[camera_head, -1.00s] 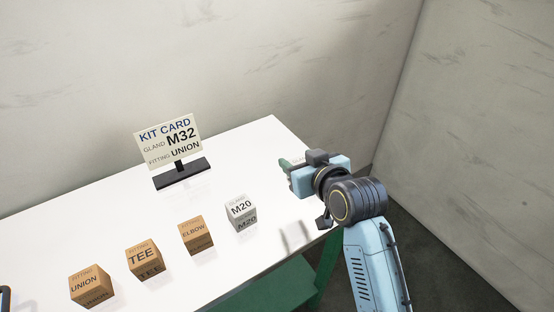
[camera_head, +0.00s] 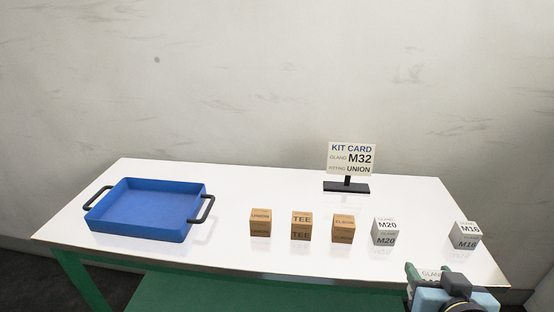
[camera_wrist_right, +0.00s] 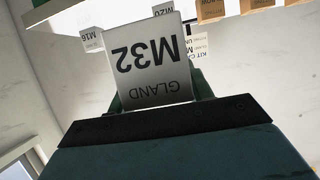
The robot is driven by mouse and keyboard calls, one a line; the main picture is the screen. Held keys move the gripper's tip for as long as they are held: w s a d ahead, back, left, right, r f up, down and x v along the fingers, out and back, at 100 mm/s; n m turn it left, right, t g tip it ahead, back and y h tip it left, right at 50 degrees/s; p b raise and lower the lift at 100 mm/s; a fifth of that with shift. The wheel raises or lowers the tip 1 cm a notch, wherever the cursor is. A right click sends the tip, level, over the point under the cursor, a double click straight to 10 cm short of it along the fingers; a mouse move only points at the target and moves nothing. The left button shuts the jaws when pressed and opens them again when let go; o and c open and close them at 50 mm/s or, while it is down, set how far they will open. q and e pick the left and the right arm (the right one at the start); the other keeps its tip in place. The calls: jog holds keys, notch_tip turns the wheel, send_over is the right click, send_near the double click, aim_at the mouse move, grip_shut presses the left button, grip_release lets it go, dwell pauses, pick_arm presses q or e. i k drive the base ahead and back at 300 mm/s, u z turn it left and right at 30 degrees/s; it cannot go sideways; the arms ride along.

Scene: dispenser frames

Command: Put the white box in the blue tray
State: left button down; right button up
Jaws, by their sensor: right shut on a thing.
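My right gripper (camera_head: 430,277) is at the table's front right edge in the head view. It is shut on a white box (camera_wrist_right: 152,62) marked GLAND M32, which shows upside down between the fingers in the right wrist view. Only a small part of this box (camera_head: 432,273) shows in the head view. The blue tray (camera_head: 150,232) with black handles stands on the left of the table, empty, well apart from the gripper. Two other white boxes stand on the table: M20 (camera_head: 385,231) and M16 (camera_head: 467,235). My left gripper is not in view.
Brown boxes UNION (camera_head: 260,222), TEE (camera_head: 301,226) and ELBOW (camera_head: 343,228) stand in a row between tray and M20. A kit card (camera_head: 352,159) reading M32 and UNION stands behind them on the white table (camera_head: 240,185).

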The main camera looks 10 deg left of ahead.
aim_at(168, 220)
jog(key=z, duration=0.25)
jog(key=k, duration=0.25)
jog(key=u, duration=1.5)
jog(key=i, duration=1.15)
